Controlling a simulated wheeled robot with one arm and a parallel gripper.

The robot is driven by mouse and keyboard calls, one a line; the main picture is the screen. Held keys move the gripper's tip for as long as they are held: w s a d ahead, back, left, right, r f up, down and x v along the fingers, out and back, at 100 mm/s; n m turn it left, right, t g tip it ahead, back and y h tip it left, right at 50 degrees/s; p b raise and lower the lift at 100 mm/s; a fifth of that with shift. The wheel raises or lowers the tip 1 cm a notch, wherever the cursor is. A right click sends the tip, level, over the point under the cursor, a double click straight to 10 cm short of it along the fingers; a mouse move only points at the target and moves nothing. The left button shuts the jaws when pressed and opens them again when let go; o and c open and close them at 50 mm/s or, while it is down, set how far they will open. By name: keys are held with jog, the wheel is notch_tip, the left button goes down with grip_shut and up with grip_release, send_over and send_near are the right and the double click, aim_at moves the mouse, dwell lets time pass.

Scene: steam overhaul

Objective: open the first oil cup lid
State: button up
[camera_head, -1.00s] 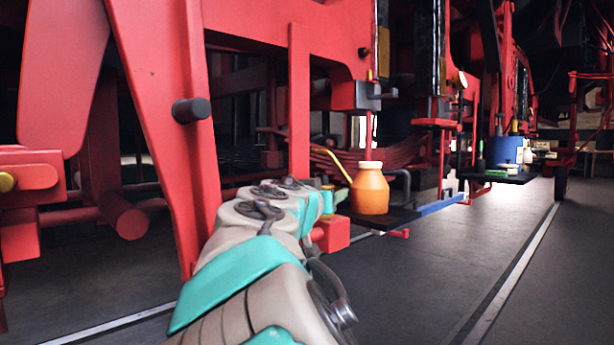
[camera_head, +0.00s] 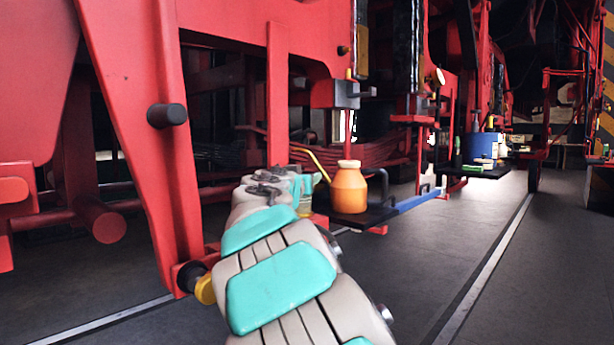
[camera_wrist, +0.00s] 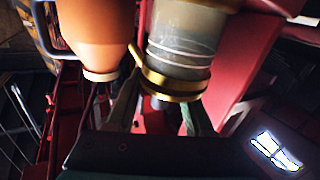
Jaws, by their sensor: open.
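A glass cylinder (camera_wrist: 178,50) with a brass band (camera_wrist: 170,84) fills the upper middle of the wrist view; it looks like an oil cup, seen upside down. My gripper (camera_wrist: 160,110) is open, its two dark fingers on either side of a small dark part beyond the brass band. I cannot tell whether they touch the cup. In the head view my arm reaches forward to the black shelf, and my gripper is mostly hidden behind its own wrist. I cannot make out a separate lid or hinge.
An orange bottle (camera_head: 349,188) stands on a black shelf (camera_head: 376,214) close to my gripper; it shows inverted in the wrist view (camera_wrist: 97,35). A yellow spout (camera_head: 312,160) rises beside it. Red frame beams (camera_head: 150,130) stand at left. The floor at right is clear.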

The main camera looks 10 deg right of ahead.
jog(key=shift+w+d, duration=0.2)
jog(key=shift+w, duration=0.2)
grip_shut()
dwell(0.4)
